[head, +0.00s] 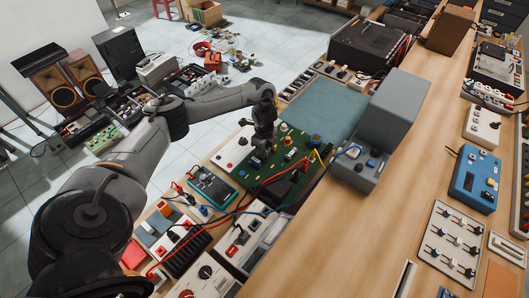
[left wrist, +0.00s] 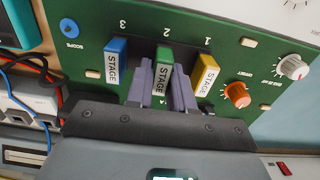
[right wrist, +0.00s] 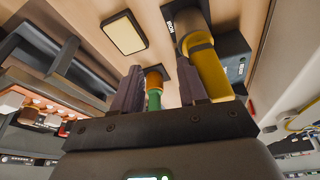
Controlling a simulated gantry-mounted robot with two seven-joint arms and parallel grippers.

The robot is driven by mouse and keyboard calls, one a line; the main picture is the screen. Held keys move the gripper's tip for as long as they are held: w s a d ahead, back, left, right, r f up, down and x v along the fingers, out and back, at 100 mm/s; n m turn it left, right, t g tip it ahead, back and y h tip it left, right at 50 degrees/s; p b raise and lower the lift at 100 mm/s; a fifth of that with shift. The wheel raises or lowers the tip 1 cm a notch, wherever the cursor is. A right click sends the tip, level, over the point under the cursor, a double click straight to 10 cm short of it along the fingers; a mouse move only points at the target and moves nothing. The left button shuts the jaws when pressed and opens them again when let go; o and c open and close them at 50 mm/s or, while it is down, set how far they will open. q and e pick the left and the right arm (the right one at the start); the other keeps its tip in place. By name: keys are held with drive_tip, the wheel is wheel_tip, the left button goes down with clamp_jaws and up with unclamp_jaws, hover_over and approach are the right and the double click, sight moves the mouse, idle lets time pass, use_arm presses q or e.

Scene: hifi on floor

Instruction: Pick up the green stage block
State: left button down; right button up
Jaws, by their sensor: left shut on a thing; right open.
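In the left wrist view the green stage block (left wrist: 163,78), labelled STAGE, is between the two fingers of my left gripper (left wrist: 165,88), which is shut on it. The block is at the green circuit board (left wrist: 240,110); I cannot tell whether it is still seated. A blue STAGE block (left wrist: 115,62) is to its left and a yellow STAGE block (left wrist: 206,76) to its right. In the head view my left gripper (head: 262,152) points down over the board (head: 290,150) and hides the green block. My right gripper (right wrist: 158,88) is open in the right wrist view.
An orange knob (left wrist: 236,95) and a grey knob (left wrist: 291,66) stand right of the blocks. Red cables (head: 283,176) cross the board's near side. A large grey instrument (head: 392,108) stands right of the board. A green and orange cylinder (right wrist: 153,88) appears beyond my right fingers.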

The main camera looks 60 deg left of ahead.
use_arm(q)
drive_tip(key=r, duration=0.2)
drive_tip(key=r+p, duration=0.1)
drive_tip(key=shift+w+d+r, duration=0.2)
drive_tip(key=shift+d+r, duration=0.1)
drive_tip(key=w+d+r+p, duration=0.5)
drive_tip(key=d+r, duration=0.1)
drive_tip(key=d, duration=0.3)
drive_tip(key=shift+w+d, duration=0.3)
drive_tip(key=shift+r, duration=0.1)
drive_tip(key=c, duration=1.5)
unclamp_jaws()
clamp_jaws()
wheel_tip(320, 180, up, 8)
drive_tip(key=p, duration=0.8)
drive_tip(key=shift+f, duration=0.2)
